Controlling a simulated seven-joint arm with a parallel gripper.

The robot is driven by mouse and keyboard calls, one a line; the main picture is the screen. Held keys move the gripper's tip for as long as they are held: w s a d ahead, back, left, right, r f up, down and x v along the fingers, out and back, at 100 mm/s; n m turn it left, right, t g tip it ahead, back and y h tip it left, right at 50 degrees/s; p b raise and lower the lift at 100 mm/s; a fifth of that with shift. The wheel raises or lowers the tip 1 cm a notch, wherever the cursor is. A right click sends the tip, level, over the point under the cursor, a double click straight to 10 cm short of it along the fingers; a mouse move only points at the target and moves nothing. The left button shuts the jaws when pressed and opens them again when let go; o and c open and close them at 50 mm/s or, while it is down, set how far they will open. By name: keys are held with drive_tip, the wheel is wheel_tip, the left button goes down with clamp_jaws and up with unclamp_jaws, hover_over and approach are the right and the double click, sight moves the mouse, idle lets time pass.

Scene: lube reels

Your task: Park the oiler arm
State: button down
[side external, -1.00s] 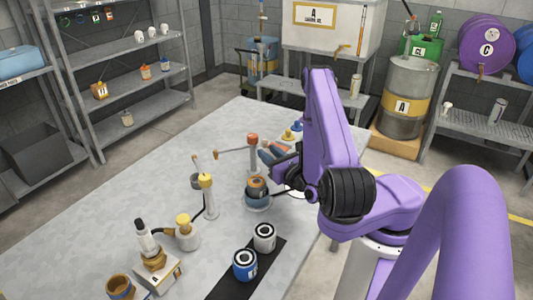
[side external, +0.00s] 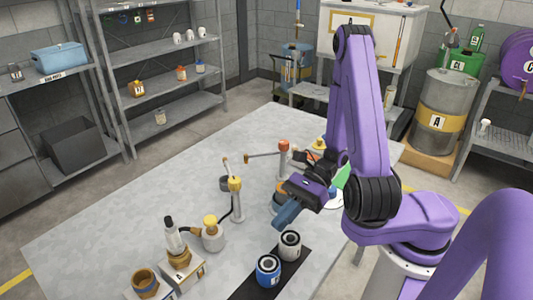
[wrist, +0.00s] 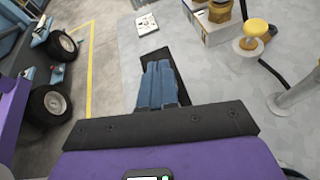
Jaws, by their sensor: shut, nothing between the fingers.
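Two posts with thin swing arms stand on the table, and I cannot tell which is the oiler arm. The yellow-capped post (side external: 236,203) has a thin arm (side external: 229,168) reaching back-left. The orange-capped post (side external: 283,160) has a level arm (side external: 262,154) pointing left to a small orange-brown tip. My gripper (side external: 282,217) is shut and empty, its blue fingers right of the yellow-capped post and apart from both arms. In the wrist view the fingers (wrist: 158,68) are together over a dark strip, and a grey post (wrist: 297,94) shows at right.
A yellow-topped oiler bottle (side external: 212,234) with a black hose is to the left. Part of a round reel (side external: 277,201) shows behind my gripper. The table's left side (side external: 110,230) is clear.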

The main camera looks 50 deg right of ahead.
drive_tip(key=s+d+f+n+g+h, duration=0.4)
drive_tip(key=s+d+n+g+h, duration=0.15)
drive_tip(key=s+d+n, duration=0.2)
drive_tip(key=w+d+r+n+t+h, duration=0.1)
drive_tip(key=w+d+n+t+h, duration=0.1)
drive_tip(key=w+d+n+h, duration=0.45)
drive_tip(key=w+d+r+n+t+h, duration=0.15)
drive_tip(key=d+h, duration=0.25)
drive_tip(key=d, duration=0.5)
drive_tip(key=w+d+r+n+t, duration=0.1)
drive_tip(key=w+r+n+t, duration=0.3)
drive_tip(key=w+n, duration=0.2)
drive_tip(key=w+a+r+n+t+y, duration=0.3)
drive_tip(key=w+a+r+n, duration=0.2)
drive_tip(key=a+n, duration=0.25)
drive_tip(key=w+d+f, duration=0.3)
drive_tip(key=w+f, duration=0.5)
drive_tip(key=f, duration=0.1)
drive_tip(key=shift+w+d+f+n, duration=0.15)
drive_tip(key=shift+w+d+n, duration=0.15)
drive_tip(key=shift+d+n, duration=0.1)
